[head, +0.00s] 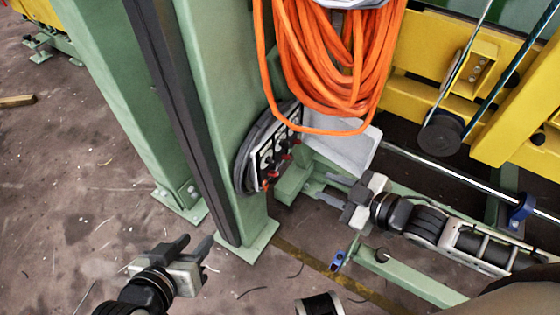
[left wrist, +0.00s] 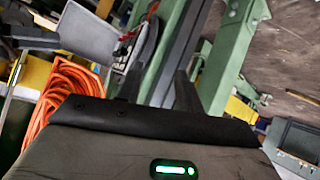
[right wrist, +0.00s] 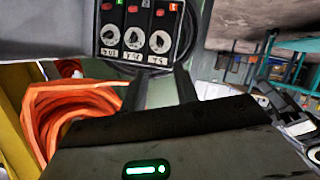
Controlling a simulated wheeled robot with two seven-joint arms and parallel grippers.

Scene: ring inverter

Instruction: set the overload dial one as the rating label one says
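A dark panel (head: 250,165) with a row of three units is mounted low on the green post in the head view. In the right wrist view it shows three round pale dials (right wrist: 109,36), (right wrist: 135,39), (right wrist: 160,42), each above a small white label (right wrist: 133,56). The label print looks upside down and is too small to read surely; I cannot tell which dial is number one. My right gripper (head: 328,190) is open and empty, apart from the panel, to its right. My left gripper (head: 193,245) is open and empty, low and left of the post foot.
An orange hose coil (head: 330,60) hangs just above and right of the panel. A grey tray (head: 345,145) sits beside it. The green post (head: 225,90) stands between my grippers. Yellow frame parts (head: 440,100) and a green beam (head: 405,275) lie at the right. Floor at left is mostly clear.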

